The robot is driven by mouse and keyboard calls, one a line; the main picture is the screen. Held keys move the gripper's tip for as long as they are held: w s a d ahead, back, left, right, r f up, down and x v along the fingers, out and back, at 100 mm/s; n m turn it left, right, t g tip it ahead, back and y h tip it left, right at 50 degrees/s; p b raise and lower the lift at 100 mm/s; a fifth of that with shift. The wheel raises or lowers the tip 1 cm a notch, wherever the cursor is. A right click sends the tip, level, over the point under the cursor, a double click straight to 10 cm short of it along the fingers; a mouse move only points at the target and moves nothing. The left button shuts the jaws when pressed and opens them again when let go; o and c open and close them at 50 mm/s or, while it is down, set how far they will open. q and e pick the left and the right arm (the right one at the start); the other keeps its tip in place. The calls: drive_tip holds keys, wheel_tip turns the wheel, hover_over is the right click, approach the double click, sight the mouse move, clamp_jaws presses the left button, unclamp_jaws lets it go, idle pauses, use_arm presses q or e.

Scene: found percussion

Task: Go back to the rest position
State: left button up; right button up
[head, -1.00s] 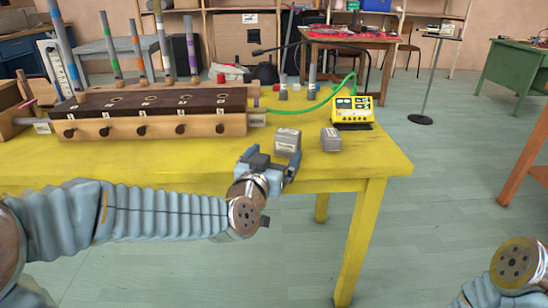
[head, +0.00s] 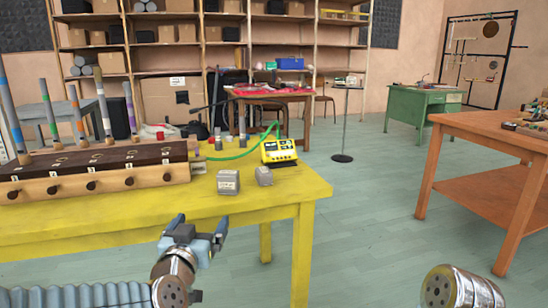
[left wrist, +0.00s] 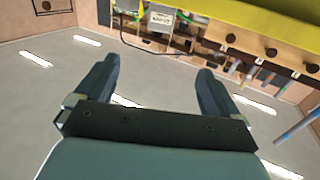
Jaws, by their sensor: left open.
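My left gripper (head: 198,224) is open and empty in the head view, in front of the yellow table's (head: 275,202) near edge. In the left wrist view its two fingers (left wrist: 158,85) stand wide apart with nothing between them. My right arm shows only as a metal end at the lower right of the head view; its gripper is not in view. Two small grey blocks, a larger one (head: 228,182) and a smaller one (head: 264,176), stand on the table beyond the left gripper, apart from it.
A wooden pipe instrument (head: 100,172) with several coloured tubes fills the table's left side. A yellow meter (head: 279,151) with a green hose stands near the right end. An orange-brown table (head: 490,128) stands at the right. The floor between the tables is clear.

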use_arm(q)
drive_tip(key=s+d+f+g, duration=0.1)
drive_tip(key=s+f+g, duration=0.15)
drive_tip(key=f, duration=0.85)
drive_tip(key=s+d+f+g+h, duration=0.1)
drive_tip(key=f+g, duration=0.3)
drive_tip(key=f, duration=0.6)
drive_tip(key=s+d+f+g, duration=0.1)
drive_tip(key=f+g, duration=0.2)
drive_tip(key=f, duration=0.8)
drive_tip(key=s+d+f+n+g+h, duration=0.1)
drive_tip(key=s+f+g, duration=0.7)
drive_tip(key=s+f, duration=1)
drive_tip(key=shift+s+d+n+h, duration=0.3)
drive_tip(key=shift+s+d+n, duration=0.2)
drive_tip(key=shift+s+n, duration=0.35)
drive_tip(key=shift+w+a+f, duration=0.1)
drive_tip(key=shift+w, duration=0.05)
